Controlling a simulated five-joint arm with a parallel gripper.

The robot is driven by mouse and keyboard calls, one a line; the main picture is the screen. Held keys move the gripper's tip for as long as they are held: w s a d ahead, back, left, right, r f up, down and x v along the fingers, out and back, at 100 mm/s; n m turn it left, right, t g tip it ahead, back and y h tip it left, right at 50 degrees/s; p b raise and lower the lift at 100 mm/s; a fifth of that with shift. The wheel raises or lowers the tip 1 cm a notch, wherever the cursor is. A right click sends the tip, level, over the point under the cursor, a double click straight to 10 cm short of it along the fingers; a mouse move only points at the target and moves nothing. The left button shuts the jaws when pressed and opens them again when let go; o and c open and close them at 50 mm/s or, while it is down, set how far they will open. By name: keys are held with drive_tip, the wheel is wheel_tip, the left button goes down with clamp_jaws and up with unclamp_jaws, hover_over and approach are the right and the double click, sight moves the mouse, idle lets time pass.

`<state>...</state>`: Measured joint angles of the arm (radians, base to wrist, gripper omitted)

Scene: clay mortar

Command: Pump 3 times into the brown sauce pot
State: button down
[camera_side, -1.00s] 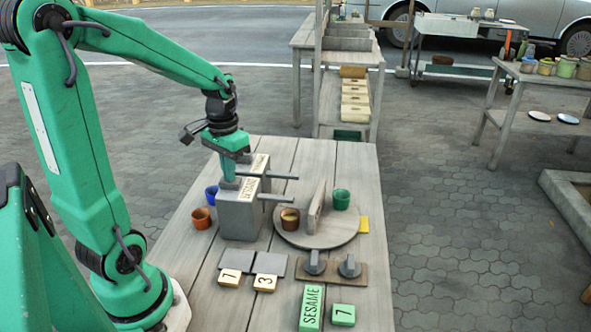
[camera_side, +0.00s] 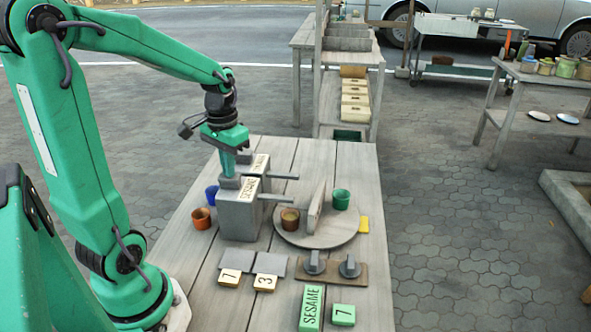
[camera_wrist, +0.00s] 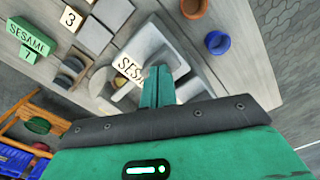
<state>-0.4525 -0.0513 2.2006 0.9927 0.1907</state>
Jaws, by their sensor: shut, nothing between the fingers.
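A grey dispenser box (camera_side: 240,217) labelled SESAME stands on the table, with a pump head (camera_side: 230,183) on top and a grey spout (camera_side: 279,197) pointing right. The brown pot (camera_side: 290,221) sits on the round turntable (camera_side: 335,239), just below the spout's end. My gripper (camera_side: 229,174) is shut and empty, pointing down directly over the pump head; I cannot tell if they touch. In the wrist view my shut fingers (camera_wrist: 157,82) cover part of the dispenser, beside its SESAME label (camera_wrist: 129,70). A second dispenser (camera_side: 262,165) stands behind, its label partly hidden.
A green pot (camera_side: 341,200) stands behind a grey upright divider (camera_side: 316,207) on the turntable. A blue pot (camera_side: 211,195) and an orange-brown pot (camera_side: 201,219) stand left of the dispenser. Number tiles, two knobs (camera_side: 349,267) and a green SESAME block (camera_side: 311,308) lie in front.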

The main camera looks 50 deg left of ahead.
drive_tip(key=shift+r, duration=0.8)
drive_tip(key=shift+f, duration=1.6)
idle(1.1)
drive_tip(key=shift+r, duration=1.6)
drive_tip(key=shift+r, duration=0.1)
drive_tip(key=shift+r, duration=2.4)
